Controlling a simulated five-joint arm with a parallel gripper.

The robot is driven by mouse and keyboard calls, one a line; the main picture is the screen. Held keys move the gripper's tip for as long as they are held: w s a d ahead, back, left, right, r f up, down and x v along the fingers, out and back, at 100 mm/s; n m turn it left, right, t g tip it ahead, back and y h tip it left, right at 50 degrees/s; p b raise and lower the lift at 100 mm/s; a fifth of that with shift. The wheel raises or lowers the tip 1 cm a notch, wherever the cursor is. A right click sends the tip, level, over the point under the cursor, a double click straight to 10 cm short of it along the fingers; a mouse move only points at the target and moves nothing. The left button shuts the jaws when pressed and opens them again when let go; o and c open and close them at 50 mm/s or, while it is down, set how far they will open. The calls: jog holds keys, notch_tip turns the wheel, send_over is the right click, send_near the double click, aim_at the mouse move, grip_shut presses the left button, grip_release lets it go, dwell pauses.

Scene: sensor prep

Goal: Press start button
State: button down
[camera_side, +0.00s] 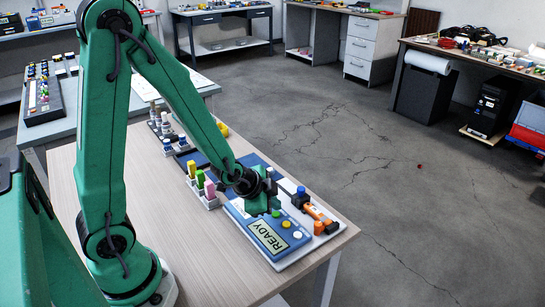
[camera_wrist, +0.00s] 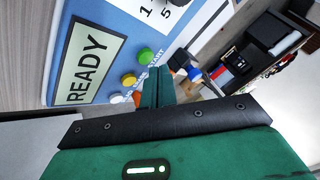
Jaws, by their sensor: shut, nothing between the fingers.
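The blue control panel (camera_side: 240,212) lies at the front right of the table, with a READY display (camera_side: 268,235). In the wrist view the panel (camera_wrist: 115,12) shows a READY display (camera_wrist: 88,65), a green button (camera_wrist: 146,54) with the word START beside it, a yellow button (camera_wrist: 128,80) and a white button (camera_wrist: 116,97). My gripper (camera_side: 264,208) is over the panel, close to its buttons. In the wrist view my gripper (camera_wrist: 160,76) is shut and empty, its tips appearing just beside the green button. I cannot tell whether they touch anything.
An orange tool (camera_side: 318,214) and a blue-capped item (camera_side: 300,192) sit right of my gripper. A rack with yellow, green and pink vials (camera_side: 203,188) stands left of the panel. The table's front left area is clear.

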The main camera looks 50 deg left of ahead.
jog(key=shift+a+f, duration=0.1)
jog(key=shift+f, duration=0.7)
dwell(1.5)
dwell(0.4)
jog(key=shift+r, duration=0.8)
jog(key=shift+r, duration=0.15)
jog(key=shift+r, duration=2.3)
jog(key=shift+r, duration=0.15)
